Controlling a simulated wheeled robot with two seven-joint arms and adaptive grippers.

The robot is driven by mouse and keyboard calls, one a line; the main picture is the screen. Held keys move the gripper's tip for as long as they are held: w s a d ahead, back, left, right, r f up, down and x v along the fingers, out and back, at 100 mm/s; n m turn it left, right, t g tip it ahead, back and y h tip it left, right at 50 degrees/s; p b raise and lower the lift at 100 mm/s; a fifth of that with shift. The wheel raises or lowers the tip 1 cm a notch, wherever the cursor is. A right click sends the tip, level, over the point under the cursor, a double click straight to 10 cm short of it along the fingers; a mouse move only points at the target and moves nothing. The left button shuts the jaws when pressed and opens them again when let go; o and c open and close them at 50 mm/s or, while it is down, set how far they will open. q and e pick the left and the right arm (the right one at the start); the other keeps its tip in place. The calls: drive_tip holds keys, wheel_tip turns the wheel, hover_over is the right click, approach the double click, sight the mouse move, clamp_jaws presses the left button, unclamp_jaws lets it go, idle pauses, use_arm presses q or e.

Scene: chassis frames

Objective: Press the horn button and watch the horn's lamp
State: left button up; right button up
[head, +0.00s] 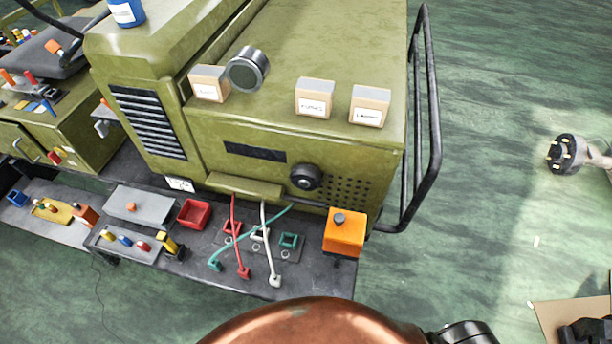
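An orange box (344,236) with a dark round knob or button on top stands at the right end of the dark ledge in front of the olive-green machine. I cannot tell from its markings whether it is the horn button. A dark round-faced device (248,70) stands on the machine's top, and a black round fitting (306,177) sits on its front face. I cannot tell which is the horn, and no lit lamp is visible. Neither of my grippers is clearly in view. A copper-coloured rounded shape covers the bottom centre.
Three labelled tan boxes (315,98) stand on the machine's top. A red tray (193,214) and red, white and teal cables lie on the ledge (310,283). Black rails (435,120) flank the machine. A grey part with a studded end (568,153) is at right. Green floor (500,230) is open.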

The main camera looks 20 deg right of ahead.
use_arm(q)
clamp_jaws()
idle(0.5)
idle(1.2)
